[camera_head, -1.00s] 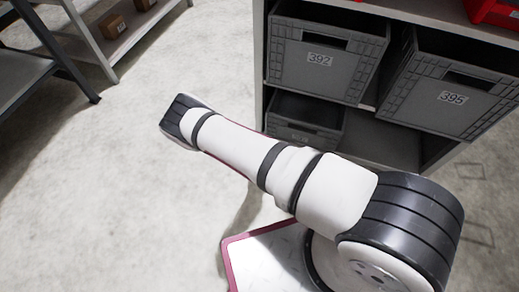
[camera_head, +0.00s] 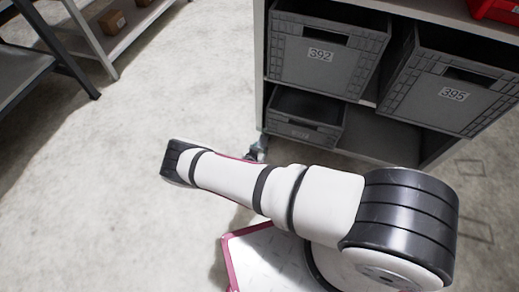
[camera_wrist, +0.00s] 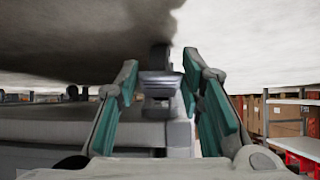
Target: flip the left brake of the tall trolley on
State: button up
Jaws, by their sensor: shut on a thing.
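The tall trolley (camera_head: 259,75) is a grey shelf unit on casters at the upper right of the head view. Its left caster (camera_head: 259,150) shows just beyond my arm, which covers the parts around it. In the wrist view my gripper (camera_wrist: 160,62) has its two teal-padded fingers on either side of the caster, shut on the left brake (camera_wrist: 160,85), a grey lever piece in front of the dark wheel. The exact contact and the lever's tilt are hard to tell. My gripper is hidden in the head view.
Grey bins marked 392 (camera_head: 320,55) and 395 (camera_head: 453,94) sit in the trolley, with a smaller bin (camera_head: 303,120) below. A rack (camera_head: 108,55) with brown boxes stands at the upper left. The floor (camera_head: 90,190) between is clear.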

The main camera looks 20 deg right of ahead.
jog(key=o, duration=1.2)
jog(key=shift+c, duration=0.2)
jog(key=v, duration=1.2)
